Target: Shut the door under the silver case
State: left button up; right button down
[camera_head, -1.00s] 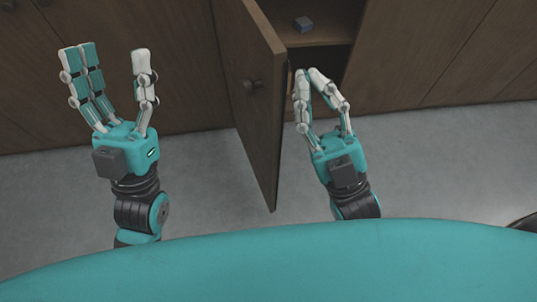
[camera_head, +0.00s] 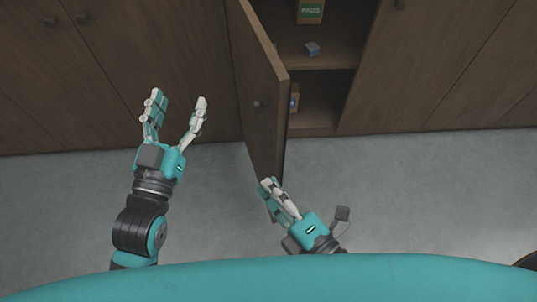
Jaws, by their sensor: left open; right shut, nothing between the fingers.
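The silver case is not in view. My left gripper (camera_head: 178,98) is open and empty, left of the door and apart from it. My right gripper (camera_head: 268,184) is shut and empty at the lower free edge of the door. Its fingertips overlap the door's bottom corner in the picture; I cannot tell whether they touch it.
The open compartment holds a green box marked PADS (camera_head: 310,11), a small grey-blue block (camera_head: 312,48) and a brown box (camera_head: 294,98). Closed cabinet doors (camera_head: 420,70) flank it. The grey floor (camera_head: 410,190) in front is clear.

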jog(key=x, duration=0.8)
pick_arm(q)
jog(key=shift+s+d+r+t+h+b, duration=0.1)
jog(key=shift+s+r+t+h+b, duration=0.1)
jog(key=shift+r+t, duration=0.35)
jog(key=shift+s+r+t+h+b, duration=0.15)
jog(key=shift+r+t+h, duration=0.1)
jog(key=shift+r, duration=0.45)
pick_arm(e)
jog(key=d, duration=0.4)
jog(key=shift+w+d, duration=0.1)
jog(key=shift+w, duration=0.1)
pick_arm(q)
jog(key=shift+w, duration=0.1)
pick_arm(e)
jog(key=shift+d, duration=0.1)
